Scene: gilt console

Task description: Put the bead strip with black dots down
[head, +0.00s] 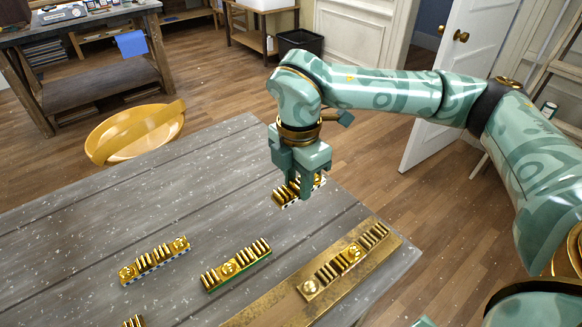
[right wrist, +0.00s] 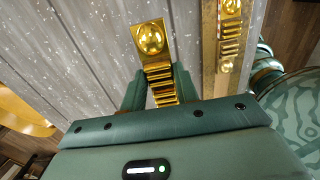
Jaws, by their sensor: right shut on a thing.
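My right gripper (head: 298,186) is shut on a gilt bead strip (head: 284,196) near the far right edge of the grey table. A dark-and-white pattern shows along the strip's lower edge, too small to make out as dots. The fingers hide its middle. I cannot tell whether it touches the tabletop or hangs just above it. In the right wrist view, the strip (right wrist: 151,40) runs out from between the fingers (right wrist: 160,88), with a round gold boss at its far end. My left gripper is not in view.
On the grey table (head: 90,220) lie a blue-and-white-edged strip (head: 155,260), a green-edged strip (head: 236,268) and, cut off below, another strip (head: 133,321). A gilt board (head: 275,303) at right carries a strip (head: 345,262).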

